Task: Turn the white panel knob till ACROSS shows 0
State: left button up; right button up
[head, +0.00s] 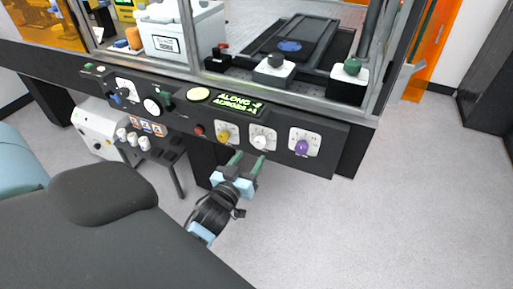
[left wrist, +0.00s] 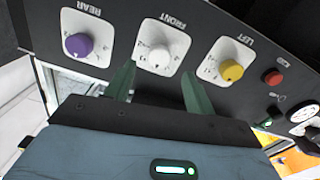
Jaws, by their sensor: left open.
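The white knob (head: 260,142) sits on a white plate on the dark front panel, between the yellow and purple knobs. In the left wrist view the white knob (left wrist: 160,57) is on the plate marked FRONT. My left gripper (head: 248,160) is open just below and in front of it. In the left wrist view the fingertips (left wrist: 156,75) are spread to either side of the white knob, seemingly short of it, with nothing between them. The display (head: 237,102) shows ALONG and ACROSS in green; its digits are too small to read surely. My right gripper is not in view.
The yellow knob (head: 222,136), marked LEFT, and the purple knob (head: 302,147), marked REAR, flank the white one. A red button (head: 199,130) is left of the yellow knob. Open floor (head: 330,230) lies in front of the panel at right.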

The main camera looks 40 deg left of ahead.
aim_at(258, 145)
pick_arm(q)
jog(key=x, duration=0.5)
jog(key=shift+w+a, duration=0.1)
jog(key=shift+w, duration=0.2)
jog(key=c, duration=1)
jog(key=m+p, duration=0.1)
jog(key=m, duration=0.3)
jog(key=shift+m, duration=2.2)
